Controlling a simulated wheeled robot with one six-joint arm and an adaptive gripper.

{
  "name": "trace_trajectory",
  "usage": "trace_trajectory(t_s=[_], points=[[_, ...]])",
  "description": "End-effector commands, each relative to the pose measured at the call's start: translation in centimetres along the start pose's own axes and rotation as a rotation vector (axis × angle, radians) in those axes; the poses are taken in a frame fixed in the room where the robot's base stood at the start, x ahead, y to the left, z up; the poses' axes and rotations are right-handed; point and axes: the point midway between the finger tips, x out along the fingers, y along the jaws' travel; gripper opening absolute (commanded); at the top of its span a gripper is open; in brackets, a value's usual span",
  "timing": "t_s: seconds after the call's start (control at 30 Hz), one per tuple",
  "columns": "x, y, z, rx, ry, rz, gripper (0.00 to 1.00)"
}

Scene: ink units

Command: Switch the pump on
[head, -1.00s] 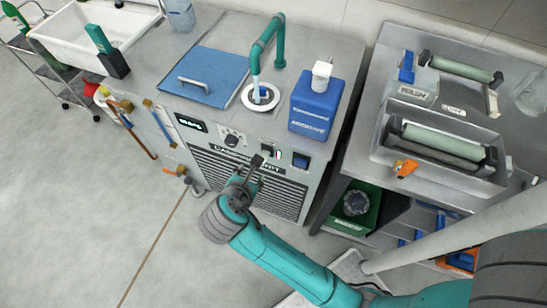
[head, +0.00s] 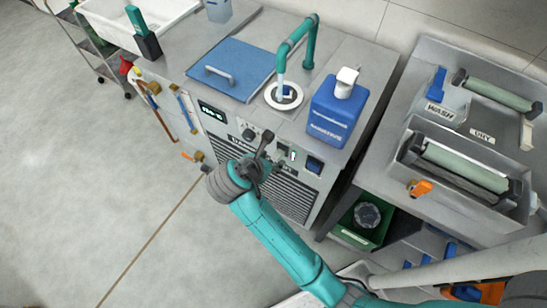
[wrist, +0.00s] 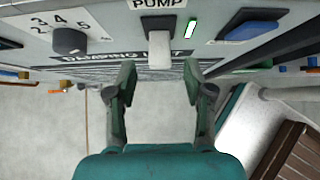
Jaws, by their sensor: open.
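The pump switch (wrist: 160,50) is a pale lever under the PUMP label (wrist: 158,4) on the machine's front panel, in the wrist view. A small upright indicator with a white face and green edge (wrist: 190,28) sits just right of it. My gripper (wrist: 159,72) is open and empty, its fingers left and right of the switch's lower end; I cannot tell whether they touch it. In the head view my gripper (head: 267,142) is in front of the panel and partly hides the switch area.
A numbered dial (wrist: 70,40) is left of the switch and a blue button (wrist: 253,31) right of it. Above stand a teal spout (head: 309,45), a blue bottle (head: 333,112) and a blue lid (head: 232,68). A steel bench (head: 380,160) stands to the right. The floor at left is clear.

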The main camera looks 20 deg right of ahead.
Motion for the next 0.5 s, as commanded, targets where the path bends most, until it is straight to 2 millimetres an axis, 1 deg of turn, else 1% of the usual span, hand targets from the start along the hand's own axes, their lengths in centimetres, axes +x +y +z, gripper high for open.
trace_trajectory(t_s=[0.03,0.2,0.5], points=[[0.8,-0.1,0.0,0.001,0.0,-0.003,0.52],[2.1,0.0,0.0,0.0,0.0,0.0,0.52],[2.5,0.0,0.0,0.001,0.0,0.0,0.52]])
